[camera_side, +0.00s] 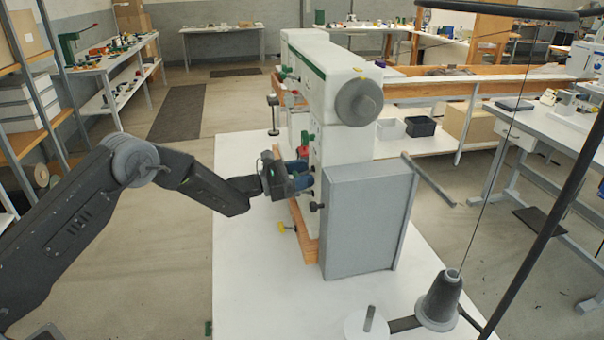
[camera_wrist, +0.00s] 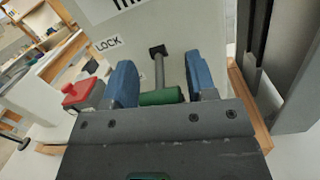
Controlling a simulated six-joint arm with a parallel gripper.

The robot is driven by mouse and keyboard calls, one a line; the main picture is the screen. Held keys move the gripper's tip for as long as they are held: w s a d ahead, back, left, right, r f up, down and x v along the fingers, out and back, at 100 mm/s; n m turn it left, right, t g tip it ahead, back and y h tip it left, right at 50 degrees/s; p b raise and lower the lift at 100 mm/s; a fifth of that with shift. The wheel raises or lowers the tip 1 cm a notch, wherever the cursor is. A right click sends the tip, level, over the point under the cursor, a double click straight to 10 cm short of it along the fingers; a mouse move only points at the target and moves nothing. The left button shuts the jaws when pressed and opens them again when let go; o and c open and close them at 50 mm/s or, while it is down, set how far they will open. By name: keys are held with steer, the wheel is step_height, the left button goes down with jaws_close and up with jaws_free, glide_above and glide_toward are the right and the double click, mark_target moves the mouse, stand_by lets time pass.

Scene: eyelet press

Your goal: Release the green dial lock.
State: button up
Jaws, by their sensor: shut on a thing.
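The green dial lock (camera_wrist: 162,97) shows in the wrist view as a green crosspiece on a grey shaft, which runs to a black square mount on the white machine face. A "LOCK" label (camera_wrist: 107,43) is to its upper left. My gripper (camera_wrist: 161,82) has its two blue fingers on either side of the green piece, shut on it. In the side view my gripper (camera_side: 298,176) is at the left face of the white press (camera_side: 335,150), and the dial itself is hidden there.
A red knob (camera_wrist: 82,93) sits just left of the fingers in the wrist view. A grey box (camera_side: 365,220) stands in front of the press. The white tabletop (camera_side: 250,290) is clear at the front left.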

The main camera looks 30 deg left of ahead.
steer(key=shift+s+d+f, duration=0.15)
steer(key=shift+d, duration=0.2)
steer(key=o, duration=0.8)
steer(key=shift+o, duration=0.2)
steer(key=shift+a, duration=0.15)
steer(key=shift+s+a, duration=0.15)
steer(key=shift+a, duration=0.1)
steer(key=v, duration=1.3)
